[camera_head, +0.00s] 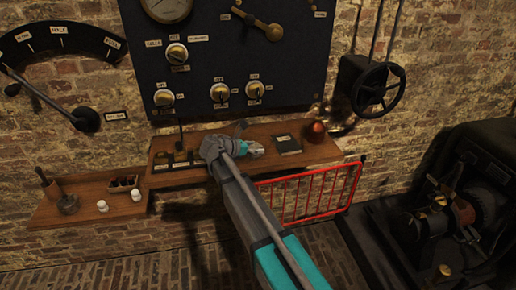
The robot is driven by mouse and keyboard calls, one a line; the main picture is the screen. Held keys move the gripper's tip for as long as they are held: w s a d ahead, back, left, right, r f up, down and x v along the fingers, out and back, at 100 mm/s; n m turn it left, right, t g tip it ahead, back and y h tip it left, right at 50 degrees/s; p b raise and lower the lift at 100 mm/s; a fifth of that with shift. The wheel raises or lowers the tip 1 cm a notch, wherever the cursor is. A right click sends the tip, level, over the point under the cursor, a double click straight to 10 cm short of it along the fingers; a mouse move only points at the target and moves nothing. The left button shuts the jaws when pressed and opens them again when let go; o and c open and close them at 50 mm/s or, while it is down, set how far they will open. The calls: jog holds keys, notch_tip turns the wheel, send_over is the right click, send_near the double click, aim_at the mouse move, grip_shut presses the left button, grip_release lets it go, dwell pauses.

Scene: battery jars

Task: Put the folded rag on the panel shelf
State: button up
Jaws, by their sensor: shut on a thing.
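The panel shelf (322,154) is a wooden ledge under the dark panel, fixed to the brick wall. My arm reaches up from the bottom right, and its wrist is over the middle of the shelf. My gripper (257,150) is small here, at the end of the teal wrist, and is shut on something. A pale patch shows at its tip, which I take as the folded rag; its shape is too small to make out. I cannot tell whether it touches the shelf.
A dark book-like object (287,146) and a copper round vessel (316,131) stand on the shelf's right part. Dark items (180,157) sit on its left. A lower shelf (88,198) holds white jars. A red barrier (310,196) stands below right, near dark machinery (440,215).

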jog(key=o, duration=1)
jog(key=shift+f, duration=0.1)
jog(key=shift+r, duration=0.2)
jog(key=shift+s+a+r+p, duration=0.1)
jog(key=shift+s+a+p, duration=0.1)
jog(key=shift+p, duration=0.15)
jog(key=p+v, duration=0.4)
jog(key=v, duration=0.7)
jog(key=shift+a+r, duration=0.1)
jog(key=shift+a, duration=0.1)
jog(key=shift+s, duration=0.1)
